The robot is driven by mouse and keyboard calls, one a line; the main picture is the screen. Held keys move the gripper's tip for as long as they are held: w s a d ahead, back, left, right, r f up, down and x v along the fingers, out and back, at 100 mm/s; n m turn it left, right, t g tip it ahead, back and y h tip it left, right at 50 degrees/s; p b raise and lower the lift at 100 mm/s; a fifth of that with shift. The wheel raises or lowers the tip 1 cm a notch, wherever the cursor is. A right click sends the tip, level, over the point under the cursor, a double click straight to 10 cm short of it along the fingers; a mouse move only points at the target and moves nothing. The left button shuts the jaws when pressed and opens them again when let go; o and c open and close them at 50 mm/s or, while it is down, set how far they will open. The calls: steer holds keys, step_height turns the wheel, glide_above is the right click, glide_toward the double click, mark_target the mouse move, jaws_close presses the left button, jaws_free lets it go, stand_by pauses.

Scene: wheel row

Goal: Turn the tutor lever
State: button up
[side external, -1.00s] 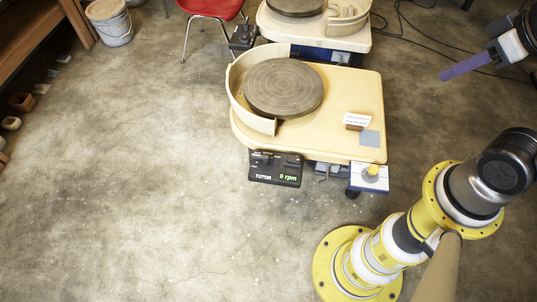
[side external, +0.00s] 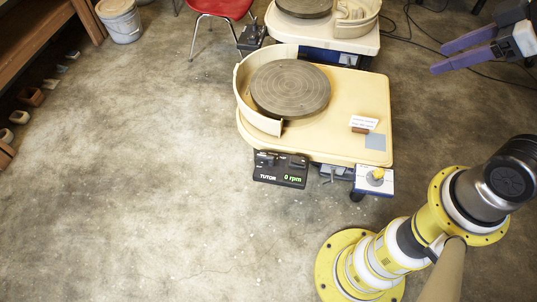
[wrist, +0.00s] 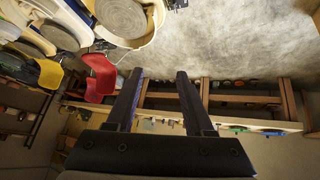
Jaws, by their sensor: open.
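The black control box marked TUTOR (side external: 280,178) sits at the front left edge of the near cream pottery wheel in the side view. In the wrist view my gripper (wrist: 160,72) points toward a shelf and is open and empty. I cannot make out the TUTOR box there.
The near wheel's grey disc (side external: 290,89) has a cream splash guard around its left side. A white box with a yellow knob (side external: 377,175) sits at the wheel's front right corner. A second wheel (side external: 318,38) and a red chair (side external: 221,8) are behind. The front left floor is clear.

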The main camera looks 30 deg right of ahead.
steer(key=w+a+r+n+t+y, duration=0.1)
steer(key=w+a+r+n+y, duration=0.15)
steer(key=w, duration=0.65)
steer(key=w+a+r+n+t+y, duration=0.1)
steer(key=w+a+r+n, duration=0.25)
steer(key=w, duration=0.65)
steer(key=w+a+f, duration=0.2)
steer(key=w+f, duration=1.2)
steer(key=w, duration=0.3)
steer(key=m+g+h, duration=0.2)
steer(key=g, duration=0.4)
glide_toward(267, 156)
steer(key=shift+x, duration=4.3)
